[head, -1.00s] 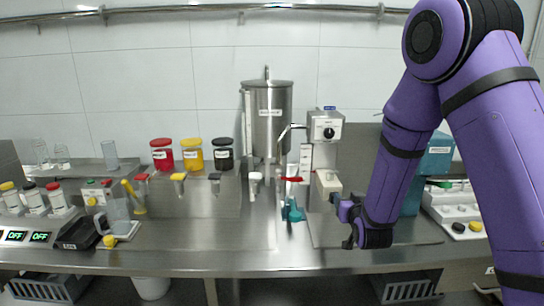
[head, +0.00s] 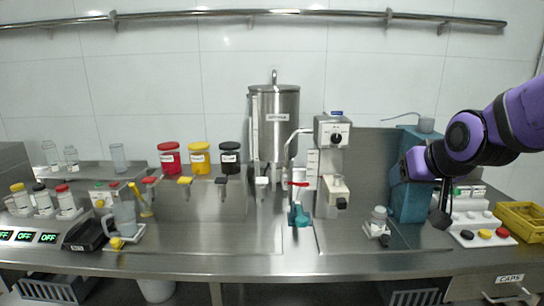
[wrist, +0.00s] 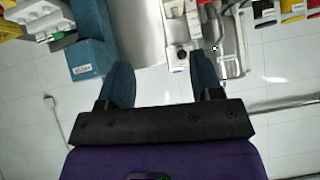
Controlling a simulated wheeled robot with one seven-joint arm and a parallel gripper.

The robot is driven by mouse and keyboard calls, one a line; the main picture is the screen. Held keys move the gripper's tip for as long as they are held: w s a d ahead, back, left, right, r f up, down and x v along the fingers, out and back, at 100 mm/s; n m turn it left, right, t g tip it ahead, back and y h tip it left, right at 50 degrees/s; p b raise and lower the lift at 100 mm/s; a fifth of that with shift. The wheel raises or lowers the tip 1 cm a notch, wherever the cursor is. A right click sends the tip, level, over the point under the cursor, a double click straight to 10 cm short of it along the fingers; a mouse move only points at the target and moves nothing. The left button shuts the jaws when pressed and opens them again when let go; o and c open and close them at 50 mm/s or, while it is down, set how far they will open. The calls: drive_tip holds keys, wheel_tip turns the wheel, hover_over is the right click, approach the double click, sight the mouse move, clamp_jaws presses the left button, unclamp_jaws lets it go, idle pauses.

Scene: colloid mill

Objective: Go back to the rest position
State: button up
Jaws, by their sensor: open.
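My gripper (head: 441,205) is at the right of the head view, in front of the right end of the steel counter, by the blue machine (head: 408,195). In the wrist view my gripper (wrist: 165,88) shows two dark fingers spread apart, with nothing between them. My purple arm comes in from the right edge, folded up and short in the head view. A small jar with a grey cap (head: 378,222) stands on a small base on the counter, left of the gripper and apart from it.
The steel counter (head: 270,262) has a clear front strip. The mill (head: 331,165) and steel tank (head: 274,125) stand mid-counter. A button panel (head: 478,222) and yellow basket (head: 520,222) lie to the right. A jug (head: 125,218), scale (head: 84,235) and several bottles are at the left.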

drive_tip(key=s+d+r+g, duration=0.1)
drive_tip(key=s+g, duration=0.1)
drive_tip(key=s, duration=0.8)
drive_tip(key=s+d+r+g, duration=0.1)
drive_tip(key=s+r+g, duration=0.1)
drive_tip(key=s, duration=0.8)
drive_tip(key=shift+r+h, duration=0.3)
